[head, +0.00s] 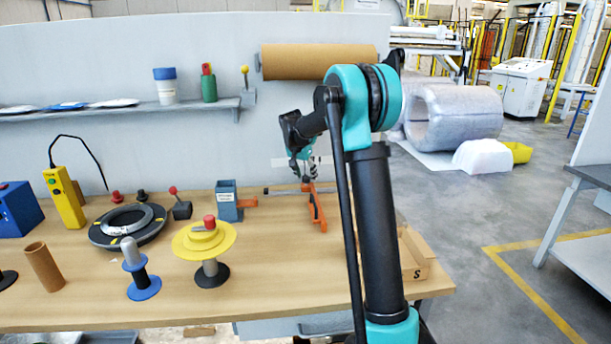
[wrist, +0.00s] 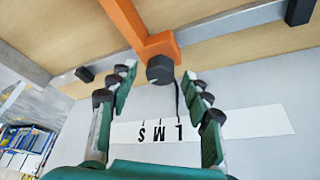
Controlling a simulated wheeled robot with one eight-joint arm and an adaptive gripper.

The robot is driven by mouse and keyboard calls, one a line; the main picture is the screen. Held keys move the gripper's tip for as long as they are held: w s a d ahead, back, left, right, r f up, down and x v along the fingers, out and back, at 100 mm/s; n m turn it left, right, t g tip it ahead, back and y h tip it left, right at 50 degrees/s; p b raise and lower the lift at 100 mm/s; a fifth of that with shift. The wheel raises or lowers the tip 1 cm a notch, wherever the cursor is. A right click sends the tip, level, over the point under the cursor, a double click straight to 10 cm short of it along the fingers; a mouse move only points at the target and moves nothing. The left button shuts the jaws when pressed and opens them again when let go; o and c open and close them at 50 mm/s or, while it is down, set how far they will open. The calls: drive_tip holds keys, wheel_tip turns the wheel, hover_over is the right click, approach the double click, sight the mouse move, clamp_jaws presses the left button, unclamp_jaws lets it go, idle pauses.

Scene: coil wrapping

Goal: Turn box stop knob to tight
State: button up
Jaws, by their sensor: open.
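The box stop is an orange bracket (wrist: 125,20) with a dark round knob (wrist: 160,69) at its end. In the head view, the orange bracket (head: 316,208) stands at the back of the bench, just below my gripper (head: 304,172). In the wrist view, my gripper (wrist: 158,78) is open, with one finger on each side of the knob and gaps between. A thin dark pointer runs from the knob area to near the L on a white strip (wrist: 250,122) marked L, M, S. No tight or loose mark is legible. The knob is not clear in the head view.
A grey rail (wrist: 225,28) runs along the bench back by the bracket. A blue holder (head: 226,200) and a red-tipped lever (head: 181,207) stand to the left. A cardboard box marked S (head: 415,262) sits at the bench's right end. A brown roll (head: 318,61) hangs above.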

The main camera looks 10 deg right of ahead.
drive_tip(key=shift+r, duration=0.1)
drive_tip(key=v, duration=1.2)
